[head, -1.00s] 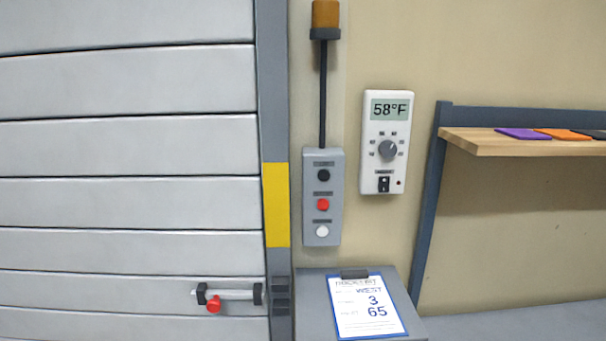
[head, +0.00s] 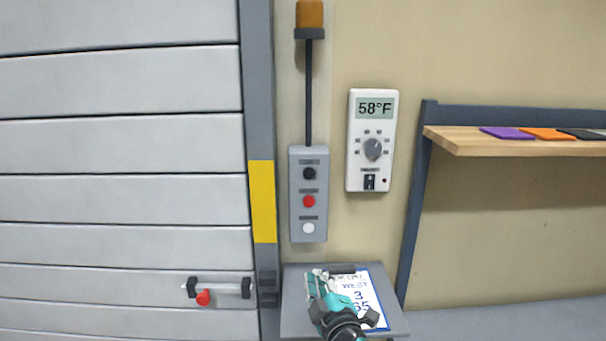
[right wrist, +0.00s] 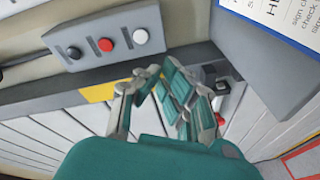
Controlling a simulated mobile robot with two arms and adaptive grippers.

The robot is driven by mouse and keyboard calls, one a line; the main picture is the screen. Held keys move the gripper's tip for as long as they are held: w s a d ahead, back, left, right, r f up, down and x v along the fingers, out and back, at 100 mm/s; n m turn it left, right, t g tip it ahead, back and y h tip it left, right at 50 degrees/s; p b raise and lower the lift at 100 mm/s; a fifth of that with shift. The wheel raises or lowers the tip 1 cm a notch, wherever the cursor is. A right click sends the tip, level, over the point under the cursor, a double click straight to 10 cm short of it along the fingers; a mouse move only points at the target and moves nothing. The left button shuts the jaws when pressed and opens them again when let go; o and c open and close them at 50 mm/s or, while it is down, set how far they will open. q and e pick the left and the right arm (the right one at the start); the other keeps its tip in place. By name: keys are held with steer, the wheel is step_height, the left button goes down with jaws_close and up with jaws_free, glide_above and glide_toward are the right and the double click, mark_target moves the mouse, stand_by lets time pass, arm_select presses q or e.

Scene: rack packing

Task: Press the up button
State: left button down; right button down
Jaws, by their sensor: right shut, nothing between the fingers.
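The grey control box (head: 295,190) hangs on the wall beside the door post, with a black button (head: 309,174) on top, a red button (head: 309,201) in the middle and a white button (head: 308,228) at the bottom. The button labels are too small to read. My right gripper (head: 317,274) is shut and empty, showing below the box and in front of the clipboard, apart from the buttons. In the right wrist view the gripper (right wrist: 159,70) shows below the box (right wrist: 122,62). My left gripper is not in view.
A slatted door (head: 120,200) with a red-knobbed latch (head: 203,297) fills the left. A thermostat (head: 354,150) reading 58°F hangs right of the box. A clipboard (head: 376,300) lies on a grey stand (head: 296,315) below. A wooden shelf (head: 470,144) juts out at right.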

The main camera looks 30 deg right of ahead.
mark_target(309, 173)
steer(key=w+r+n+t+y, duration=0.3)
steer(key=r+n+t, duration=0.4)
steer(key=r, duration=1)
steer(key=shift+w+a+r+n, duration=0.25)
steer(key=shift+w+a+n, duration=0.1)
steer(key=shift+n, duration=0.45)
steer(key=w+d+b, duration=0.1)
steer(key=w+d, duration=0.3)
steer(key=w, duration=0.3)
steer(key=shift+w+d+b, duration=0.25)
steer(key=shift+d+b, duration=0.05)
steer(key=shift+b, duration=0.05)
steer(key=shift+w+d, duration=0.2)
steer(key=shift+w, duration=0.15)
